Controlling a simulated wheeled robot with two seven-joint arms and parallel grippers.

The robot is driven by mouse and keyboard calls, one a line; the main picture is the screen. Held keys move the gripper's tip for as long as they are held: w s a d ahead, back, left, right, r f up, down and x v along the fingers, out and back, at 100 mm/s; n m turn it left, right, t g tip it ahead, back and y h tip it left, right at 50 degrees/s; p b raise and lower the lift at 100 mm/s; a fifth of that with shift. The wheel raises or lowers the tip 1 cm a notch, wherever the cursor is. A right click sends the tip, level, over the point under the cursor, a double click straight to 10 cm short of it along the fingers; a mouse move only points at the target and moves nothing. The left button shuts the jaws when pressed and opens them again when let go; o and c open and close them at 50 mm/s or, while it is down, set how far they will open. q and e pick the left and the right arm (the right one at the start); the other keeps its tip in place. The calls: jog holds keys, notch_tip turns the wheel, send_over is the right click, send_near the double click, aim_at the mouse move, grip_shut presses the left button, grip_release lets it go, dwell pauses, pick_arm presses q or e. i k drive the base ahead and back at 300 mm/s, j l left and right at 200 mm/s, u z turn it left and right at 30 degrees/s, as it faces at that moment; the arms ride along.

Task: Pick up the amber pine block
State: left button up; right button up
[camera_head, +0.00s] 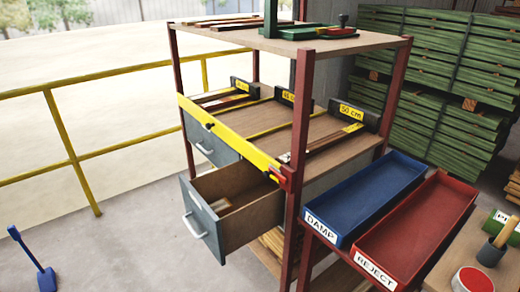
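An open drawer (262,211) with grey front and wooden walls sticks out from the left side of a red-framed rack. A small pale wooden piece (222,208) lies on its floor, partly hidden by the drawer front. I cannot tell whether it is the amber pine block. No other thing is clearly that block. Dark and brown wooden strips (335,140) lie on the rack's middle shelf behind a yellow bar (228,134). Neither of my grippers is in view.
A blue DAMP tray (312,213) and a red REJECT tray (385,273) stand right of the rack. A closed drawer (208,147) sits above the open one. Green timber stacks (445,50) fill the back right. A yellow railing (70,150) runs left; floor there is mostly clear.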

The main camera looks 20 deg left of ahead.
aim_at(223, 207)
jog(key=i+j+u, duration=0.25)
jog(key=i+j, duration=0.85)
jog(key=j, duration=0.1)
